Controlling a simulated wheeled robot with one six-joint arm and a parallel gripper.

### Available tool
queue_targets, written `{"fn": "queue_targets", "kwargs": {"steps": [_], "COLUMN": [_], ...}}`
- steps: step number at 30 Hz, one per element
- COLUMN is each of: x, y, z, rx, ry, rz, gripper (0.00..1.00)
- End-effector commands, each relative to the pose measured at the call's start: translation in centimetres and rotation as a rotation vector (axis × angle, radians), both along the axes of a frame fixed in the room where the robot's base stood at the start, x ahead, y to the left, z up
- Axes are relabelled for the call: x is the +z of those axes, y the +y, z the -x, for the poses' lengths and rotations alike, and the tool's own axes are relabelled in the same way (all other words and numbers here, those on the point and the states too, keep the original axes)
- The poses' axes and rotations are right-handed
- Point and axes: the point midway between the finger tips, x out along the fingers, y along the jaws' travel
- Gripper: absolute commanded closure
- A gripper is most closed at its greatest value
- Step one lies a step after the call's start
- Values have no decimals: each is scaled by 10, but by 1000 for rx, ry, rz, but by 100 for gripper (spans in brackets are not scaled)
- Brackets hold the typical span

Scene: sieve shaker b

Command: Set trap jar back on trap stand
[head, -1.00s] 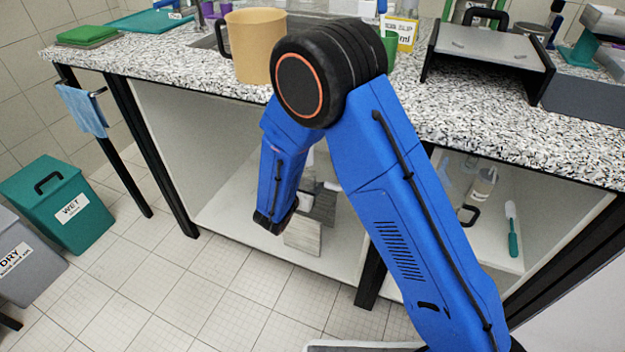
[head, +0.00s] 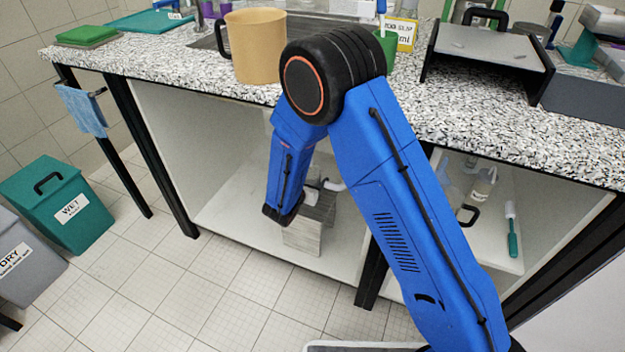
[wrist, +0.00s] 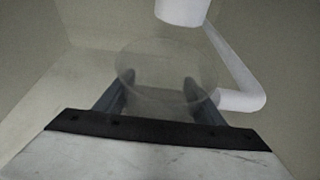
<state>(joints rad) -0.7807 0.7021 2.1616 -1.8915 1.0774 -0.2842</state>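The trap jar (wrist: 168,62) shows in the wrist view as a clear, faint round shape, hard to make out. My gripper (wrist: 158,84) has its two dark fingers on either side of the jar and appears shut on it. In the head view my gripper (head: 282,214) is low inside the open cabinet, at the trap stand. The trap stand (head: 302,238) is a grey block on the cabinet floor, partly hidden by my arm. The jar cannot be made out clearly in the head view, and I cannot tell whether it touches the stand.
A white pipe (wrist: 236,70) with a downward end (wrist: 182,10) is close above and right of the jar. The counter (head: 470,130) overhangs the cabinet, with a tan jug (head: 255,50) at its edge. A black leg (head: 370,280) stands right of the stand.

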Motion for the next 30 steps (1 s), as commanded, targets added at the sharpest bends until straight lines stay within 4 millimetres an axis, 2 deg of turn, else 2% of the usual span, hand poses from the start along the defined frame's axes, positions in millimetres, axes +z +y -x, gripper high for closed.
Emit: {"fn": "queue_targets", "kwargs": {"steps": [1,2,14,17,30], "x": [0,0,4,8,40], "y": [0,0,1,6,31], "z": [0,0,2,13,83], "rx": [0,0,1,3,2], "ry": [0,0,0,0,-1], "rz": [0,0,1,0,-2], "gripper": [25,20,20,20,20]}}
